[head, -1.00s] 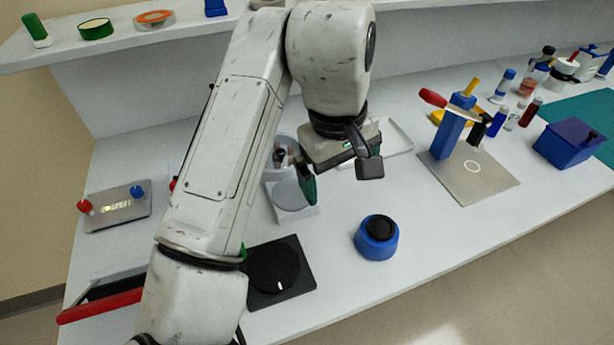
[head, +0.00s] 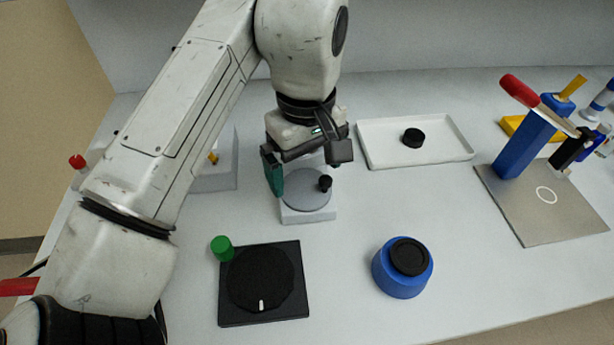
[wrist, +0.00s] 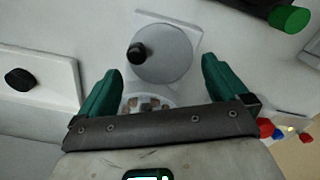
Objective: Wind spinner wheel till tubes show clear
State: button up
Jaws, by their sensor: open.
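The spinner wheel is a flat grey disc (head: 303,192) on a light grey base, with a black knob (head: 325,183) standing near its right edge. In the wrist view the disc (wrist: 168,55) lies ahead of the fingers and its knob (wrist: 136,53) is toward the left edge. My gripper (head: 303,168) is open and empty above the back part of the spinner; its green fingers (wrist: 162,68) are spread wide and apart from the knob. A round holder with brownish contents (wrist: 150,103), likely the tubes, shows between the fingers, partly hidden by the gripper.
A white tray (head: 372,156) with a black knob is behind right. A blue pot (head: 402,280) with a black top stands front right. A black plate (head: 230,312) with a round pad and a green cylinder (head: 222,248) are front left. A lever press (head: 523,143) stands far right.

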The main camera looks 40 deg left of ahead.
aim_at(306, 187)
jog(key=shift+f, duration=1.5)
jog(key=c, duration=0.8)
